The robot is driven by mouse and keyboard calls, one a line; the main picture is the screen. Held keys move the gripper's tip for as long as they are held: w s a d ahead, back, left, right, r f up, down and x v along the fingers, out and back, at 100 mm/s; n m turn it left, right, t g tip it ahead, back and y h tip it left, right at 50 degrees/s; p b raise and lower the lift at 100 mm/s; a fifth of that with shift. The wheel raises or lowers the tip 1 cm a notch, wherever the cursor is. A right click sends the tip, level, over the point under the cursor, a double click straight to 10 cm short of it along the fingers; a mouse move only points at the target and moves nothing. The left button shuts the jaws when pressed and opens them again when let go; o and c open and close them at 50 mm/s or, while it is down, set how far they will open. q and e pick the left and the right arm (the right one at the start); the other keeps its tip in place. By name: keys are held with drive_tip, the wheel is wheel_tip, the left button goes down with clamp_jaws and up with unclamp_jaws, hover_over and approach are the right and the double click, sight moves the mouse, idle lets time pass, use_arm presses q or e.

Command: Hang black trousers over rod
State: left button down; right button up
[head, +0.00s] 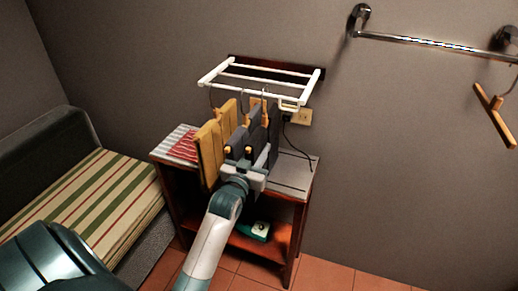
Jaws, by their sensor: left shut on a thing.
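Dark grey-black trousers (258,135) hang in folded panels below the white wall rack (228,87), close to its front right. My left gripper (246,156) is at their lower part, shut on the dark cloth; its fingertips are partly hidden by the cloth and my own wrist. A metal rod (425,41) is fixed to the wall at the upper right, well apart from the trousers. My right gripper is not in view.
Mustard-yellow trousers (209,150) hang just left of the dark ones. A wooden side table (298,178) stands below, with a red-and-white striped cloth (185,147). A wooden hanger (495,115) hangs at the rod's right end. A striped bench (92,200) stands left.

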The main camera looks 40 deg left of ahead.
use_arm(q)
drive_tip(key=shift+f, duration=0.6)
drive_tip(key=c, duration=1.4)
unclamp_jaws()
drive_tip(key=shift+f, duration=0.1)
drive_tip(key=shift+s+b, duration=0.15)
drive_tip(key=shift+b, duration=0.15)
drive_tip(key=b+v, duration=0.4)
drive_tip(key=v, duration=1.3)
drive_tip(key=shift+s, duration=0.1)
